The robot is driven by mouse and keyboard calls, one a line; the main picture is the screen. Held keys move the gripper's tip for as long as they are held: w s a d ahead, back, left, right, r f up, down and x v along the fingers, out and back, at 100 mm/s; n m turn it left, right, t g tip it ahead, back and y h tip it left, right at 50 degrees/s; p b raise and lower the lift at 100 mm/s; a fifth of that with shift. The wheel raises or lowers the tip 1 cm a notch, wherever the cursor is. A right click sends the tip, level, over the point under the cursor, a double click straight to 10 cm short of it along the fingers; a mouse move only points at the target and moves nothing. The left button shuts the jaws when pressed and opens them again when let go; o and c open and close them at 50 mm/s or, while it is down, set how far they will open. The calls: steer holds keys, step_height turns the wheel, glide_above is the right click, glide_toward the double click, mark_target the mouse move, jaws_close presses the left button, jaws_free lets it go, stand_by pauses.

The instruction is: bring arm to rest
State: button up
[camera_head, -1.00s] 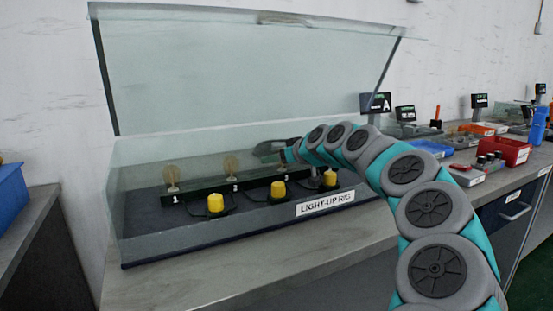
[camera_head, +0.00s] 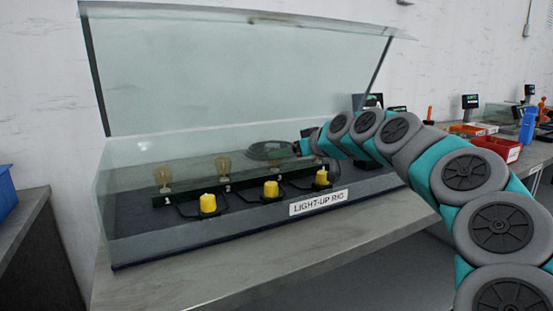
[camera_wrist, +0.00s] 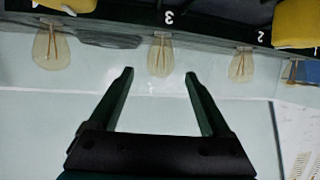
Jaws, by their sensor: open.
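My gripper (camera_head: 270,150) is over the back of the light-up rig (camera_head: 150,245), under its raised glass lid (camera_head: 240,70). In the wrist view my gripper (camera_wrist: 159,74) has its two fingers spread with nothing held between them. Bulb 3 (camera_wrist: 160,55) appears between and beyond the fingertips, apparently ungripped. Bulb 2 (camera_wrist: 241,65) is to its right and another bulb (camera_wrist: 50,48) to its left. My arm reaches in from the right, curved over the rig's right end and hiding part of it.
Three yellow buttons (camera_head: 208,203) line the rig's front. The glass walls and open lid surround my gripper closely. The bench top (camera_head: 200,285) in front is clear.

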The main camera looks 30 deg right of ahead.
steer(key=shift+v, duration=1.5)
steer(key=shift+s, duration=0.15)
